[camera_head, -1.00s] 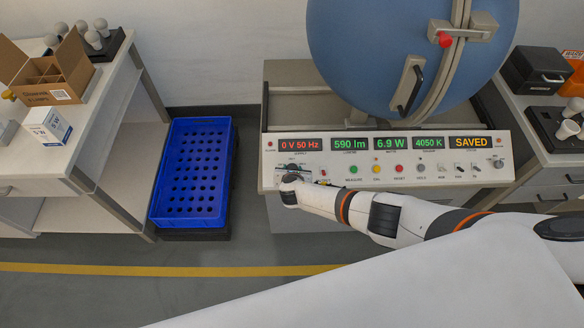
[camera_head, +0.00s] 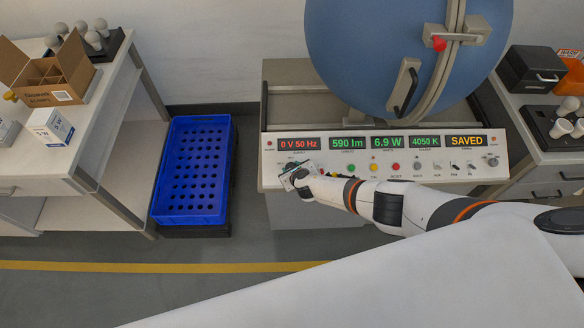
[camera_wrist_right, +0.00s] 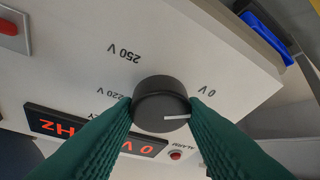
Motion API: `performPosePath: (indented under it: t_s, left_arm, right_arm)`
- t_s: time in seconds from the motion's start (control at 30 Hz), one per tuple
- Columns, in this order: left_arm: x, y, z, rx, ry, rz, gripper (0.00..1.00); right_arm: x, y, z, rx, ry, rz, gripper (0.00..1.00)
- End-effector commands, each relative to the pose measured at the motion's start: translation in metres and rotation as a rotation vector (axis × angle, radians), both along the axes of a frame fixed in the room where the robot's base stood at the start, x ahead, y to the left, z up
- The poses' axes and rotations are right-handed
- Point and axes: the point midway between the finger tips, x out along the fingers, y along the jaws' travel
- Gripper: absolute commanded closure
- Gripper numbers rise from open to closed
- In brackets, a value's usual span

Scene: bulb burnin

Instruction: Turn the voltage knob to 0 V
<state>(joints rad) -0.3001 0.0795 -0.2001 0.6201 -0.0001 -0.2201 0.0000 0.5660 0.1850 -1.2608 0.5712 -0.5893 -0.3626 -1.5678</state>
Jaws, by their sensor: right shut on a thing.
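The black voltage knob (camera_wrist_right: 160,103) is at the left end of the control panel (camera_head: 400,178). In the right wrist view its white pointer line points to the right of the picture, on the side of the 0 V mark (camera_wrist_right: 207,90). The 220 V and 250 V marks lie on its other side. My right gripper (camera_head: 290,174) is at the knob. Its green fingers (camera_wrist_right: 162,107) are shut on the knob from both sides. The red voltage display (camera_head: 299,144) reads 0 V 50 Hz. My left gripper is not in view.
A big blue sphere (camera_head: 365,50) stands behind the panel. A blue crate (camera_head: 160,200) is on the floor at left. Tables with bulbs and boxes stand on both sides.

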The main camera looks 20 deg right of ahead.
Motion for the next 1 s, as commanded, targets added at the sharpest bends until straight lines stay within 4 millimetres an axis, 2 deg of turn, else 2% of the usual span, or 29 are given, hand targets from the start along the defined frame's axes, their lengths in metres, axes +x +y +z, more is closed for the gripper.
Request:
performPosePath:
  t_s: [0.4,0.43,0.53,0.57,0.87,1.0]
  left_arm:
    - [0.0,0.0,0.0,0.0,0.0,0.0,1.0]
    - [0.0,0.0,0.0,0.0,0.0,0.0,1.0]
    - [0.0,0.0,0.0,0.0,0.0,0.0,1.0]
    - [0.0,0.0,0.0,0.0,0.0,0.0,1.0]
    - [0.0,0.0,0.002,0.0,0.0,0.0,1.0]
    - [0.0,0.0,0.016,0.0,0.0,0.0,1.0]
  right_arm:
    - [-0.001,0.001,-0.001,-0.004,0.003,0.009,0.85]
    - [-0.001,0.001,-0.001,-0.004,0.003,0.009,0.59]
    - [-0.001,0.001,-0.001,-0.004,0.003,0.009,0.43]
    - [-0.001,0.0,-0.001,-0.004,0.003,0.009,0.41]
    - [-0.001,0.0,0.002,-0.003,0.002,0.007,0.41]
    - [-0.011,0.0,0.013,-0.003,0.002,0.007,0.41]
